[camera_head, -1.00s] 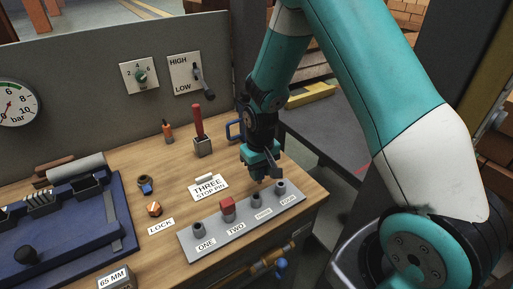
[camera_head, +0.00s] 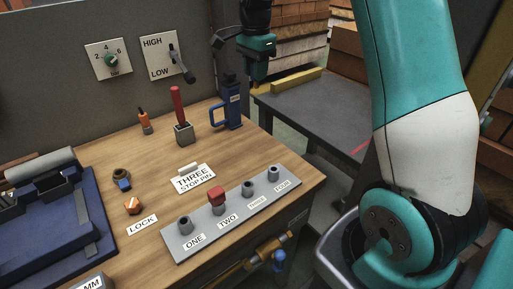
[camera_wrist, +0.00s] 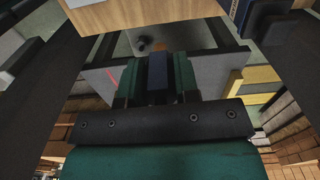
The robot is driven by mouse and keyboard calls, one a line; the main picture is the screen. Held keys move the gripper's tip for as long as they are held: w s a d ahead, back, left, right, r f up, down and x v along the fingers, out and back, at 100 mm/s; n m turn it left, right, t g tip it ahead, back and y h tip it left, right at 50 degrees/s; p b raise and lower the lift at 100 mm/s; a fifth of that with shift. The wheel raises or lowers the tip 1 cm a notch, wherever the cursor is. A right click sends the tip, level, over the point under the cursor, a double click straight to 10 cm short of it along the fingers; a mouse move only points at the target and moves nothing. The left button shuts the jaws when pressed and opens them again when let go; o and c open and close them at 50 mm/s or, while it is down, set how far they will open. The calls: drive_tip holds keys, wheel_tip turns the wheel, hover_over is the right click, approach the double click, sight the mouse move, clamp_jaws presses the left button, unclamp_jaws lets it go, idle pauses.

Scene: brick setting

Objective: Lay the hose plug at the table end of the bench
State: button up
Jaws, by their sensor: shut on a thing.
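My gripper (camera_head: 258,72) is raised at the back, beyond the right end of the wooden bench (camera_head: 270,165) and over or near the dark table. In the wrist view its green fingers (camera_wrist: 157,75) are closed on a dark blue piece (camera_wrist: 157,68). I cannot tell from its visible part whether this is the hose plug. The bench's edge also shows at the top of the wrist view (camera_wrist: 150,14). The bench's right end, nearest the table, has bare wood beside the numbered plate.
A blue handled object (camera_head: 232,108) and a red lever (camera_head: 177,105) stand on the bench. The numbered plate (camera_head: 233,211) bears several pegs and a red cap (camera_head: 216,196).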

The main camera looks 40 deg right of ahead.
drive_tip(key=shift+d+f, duration=0.1)
drive_tip(key=shift+f, duration=0.1)
wheel_tip(320, 180, down, 19)
drive_tip(key=shift+f+p, duration=0.1)
drive_tip(key=shift+p, duration=0.8)
drive_tip(key=o, duration=1)
drive_tip(key=shift+f, duration=0.1)
